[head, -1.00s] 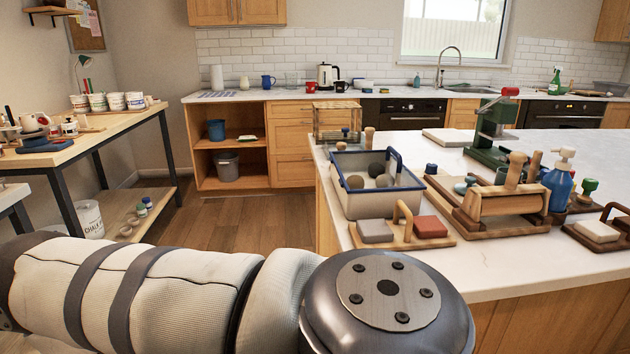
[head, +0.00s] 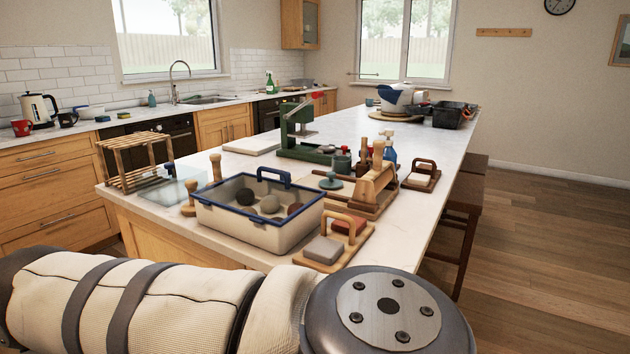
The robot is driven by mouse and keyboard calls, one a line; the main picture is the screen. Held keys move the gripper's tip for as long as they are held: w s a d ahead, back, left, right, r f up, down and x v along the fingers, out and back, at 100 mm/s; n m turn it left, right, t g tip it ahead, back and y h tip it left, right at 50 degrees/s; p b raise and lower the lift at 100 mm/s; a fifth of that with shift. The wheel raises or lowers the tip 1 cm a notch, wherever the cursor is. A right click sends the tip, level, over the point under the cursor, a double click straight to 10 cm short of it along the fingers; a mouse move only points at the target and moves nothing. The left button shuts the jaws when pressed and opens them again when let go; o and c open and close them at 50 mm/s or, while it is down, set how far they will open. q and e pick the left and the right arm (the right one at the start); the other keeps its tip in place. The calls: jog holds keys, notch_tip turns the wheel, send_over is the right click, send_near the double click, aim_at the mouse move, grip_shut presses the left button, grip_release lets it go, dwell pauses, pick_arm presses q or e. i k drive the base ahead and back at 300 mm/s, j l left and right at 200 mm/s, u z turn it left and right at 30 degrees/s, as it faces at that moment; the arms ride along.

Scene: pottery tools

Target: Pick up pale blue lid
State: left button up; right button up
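No lid can be told for certain as the pale blue one. A small blue-teal disc with a knob (head: 331,183) lies on the island beside the wooden tool rack, small in the head view. A pale, glassy bluish slab (head: 168,192) lies at the island's left end, with a dark blue knob (head: 170,168) above it; whether they are joined is unclear. My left arm crosses the bottom of the head view, ending in a dark round joint. Neither gripper is in view.
A cream bin with blue rim (head: 228,222) holds several round lumps near the island's front edge. Beside it are a wooden tray with grey and red blocks (head: 352,262), a green press (head: 296,135) and a bamboo rack (head: 135,162). Floor (head: 540,260) right of the stools is open.

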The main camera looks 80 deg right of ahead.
aim_at(329, 183)
jog(key=i+z, duration=0.95)
jog(key=i+j+z, duration=0.3)
jog(key=i+z, duration=0.2)
jog(key=i+j+z, duration=0.1)
jog(key=z, duration=0.4)
jog(key=j+z, duration=0.2)
jog(key=z, duration=0.3)
jog(key=i+j+z, duration=0.1)
jog(key=j+z, duration=0.15)
jog(key=z, duration=0.25)
jog(key=j+z, duration=0.2)
jog(key=z, duration=0.3)
